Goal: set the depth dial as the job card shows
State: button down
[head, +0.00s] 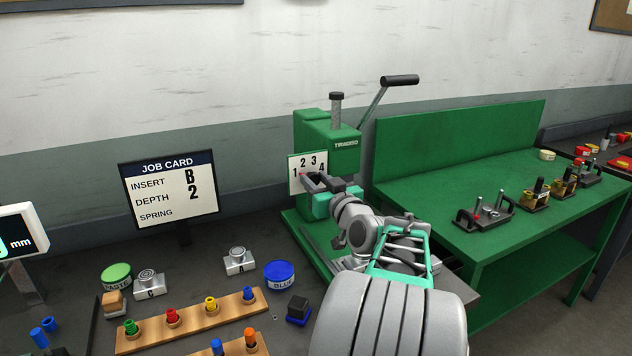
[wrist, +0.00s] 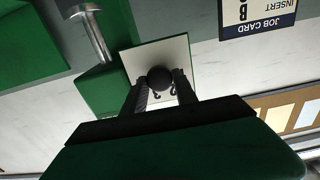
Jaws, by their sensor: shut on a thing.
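The depth dial's white plate (head: 307,160), numbered 1 to 4, is on the green press (head: 327,130). My gripper (head: 312,182) is at the dial in the head view and hides its knob there. In the wrist view the dark round knob (wrist: 160,77) sits between my two fingers, which are shut on it, in front of the white plate (wrist: 176,50). The knob's pointer is hidden, so its setting cannot be read.
The press lever (head: 400,81) rises at upper right. On the bench are inserts A (head: 240,262) and C (head: 148,286), a blue tin (head: 279,274), a green-lidded tin (head: 116,275) and a wooden peg rack (head: 192,319). A green table (head: 450,170) with fixtures stands right.

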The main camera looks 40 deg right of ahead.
jog(key=shift+m, duration=0.3)
jog(key=m+b, duration=0.1)
jog(key=m, duration=0.2)
jog(key=shift+f, duration=0.1)
jog(key=shift+d+m, duration=0.1)
jog(key=shift+m, duration=2.4)
jog(key=c, duration=1)
grip_release()
jog(key=shift+s, duration=0.1)
jog(key=b+v, duration=0.1)
jog(key=v, duration=0.6)
jog(key=shift+s+b, duration=0.3)
jog(key=shift+s, duration=0.05)
